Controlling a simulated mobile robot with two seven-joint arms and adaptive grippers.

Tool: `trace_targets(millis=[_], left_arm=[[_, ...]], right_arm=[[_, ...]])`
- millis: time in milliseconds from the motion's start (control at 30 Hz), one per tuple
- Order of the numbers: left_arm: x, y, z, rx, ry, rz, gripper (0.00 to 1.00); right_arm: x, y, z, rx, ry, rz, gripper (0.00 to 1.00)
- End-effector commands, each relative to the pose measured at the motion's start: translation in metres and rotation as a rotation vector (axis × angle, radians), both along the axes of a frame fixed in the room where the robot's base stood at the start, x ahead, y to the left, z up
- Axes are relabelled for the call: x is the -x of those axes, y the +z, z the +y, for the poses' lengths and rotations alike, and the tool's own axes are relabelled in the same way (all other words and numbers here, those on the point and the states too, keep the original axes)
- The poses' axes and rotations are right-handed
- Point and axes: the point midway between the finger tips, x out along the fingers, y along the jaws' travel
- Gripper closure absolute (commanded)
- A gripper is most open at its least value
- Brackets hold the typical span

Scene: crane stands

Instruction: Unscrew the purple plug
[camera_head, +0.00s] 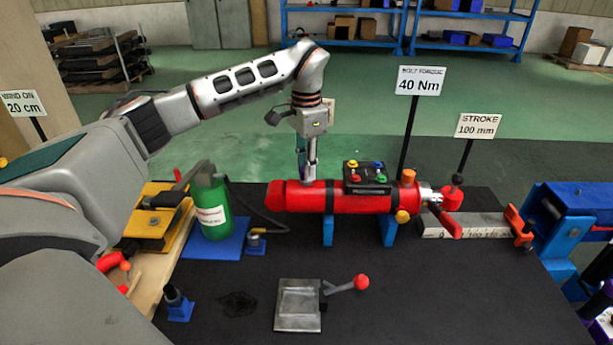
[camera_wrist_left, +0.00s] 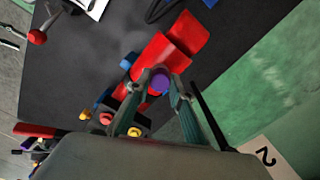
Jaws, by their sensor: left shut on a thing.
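The purple plug (camera_wrist_left: 160,82) shows as a small round purple end between the fingertips in the left wrist view. It sits at the red cylinder (camera_head: 345,198), which lies on blue supports on the black table top; the cylinder also shows in the left wrist view (camera_wrist_left: 184,40). My left gripper (camera_head: 307,172) points down onto the cylinder's top, left of the control box. In the left wrist view its fingers (camera_wrist_left: 161,88) are shut on the plug. In the head view the fingers hide the plug. My right gripper is in neither view.
A green bottle (camera_head: 211,210) stands to the left. A metal plate (camera_head: 298,306) and a red-knobbed lever (camera_head: 361,282) lie in front.

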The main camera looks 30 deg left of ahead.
Motion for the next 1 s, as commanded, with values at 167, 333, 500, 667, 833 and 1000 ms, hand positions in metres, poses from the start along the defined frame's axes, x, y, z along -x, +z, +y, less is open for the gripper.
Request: trace_targets(millis=[167, 333, 500, 667, 833, 1000], left_arm=[[-0.0019, 0.0025, 0.001, -0.001, 0.132, -0.009, 1.0], [-0.0019, 0.0032, 0.001, -0.001, 0.142, -0.008, 1.0], [-0.0017, 0.0028, 0.001, 0.0, 0.14, -0.007, 0.59], [-0.001, 0.0016, 0.0006, 0.0, 0.139, -0.004, 0.59], [-0.0004, 0.0007, 0.0003, 0.0, 0.138, -0.001, 0.65], [-0.0003, 0.0005, 0.0001, 0.0, 0.137, -0.001, 0.65]], right_arm=[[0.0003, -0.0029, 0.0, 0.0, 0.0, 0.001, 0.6], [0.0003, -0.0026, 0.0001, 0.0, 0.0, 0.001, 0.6], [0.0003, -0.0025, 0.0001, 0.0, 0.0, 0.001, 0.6], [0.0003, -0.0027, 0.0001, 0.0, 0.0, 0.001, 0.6], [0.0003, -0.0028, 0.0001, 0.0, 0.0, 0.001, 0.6], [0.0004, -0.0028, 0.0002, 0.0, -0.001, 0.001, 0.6]])
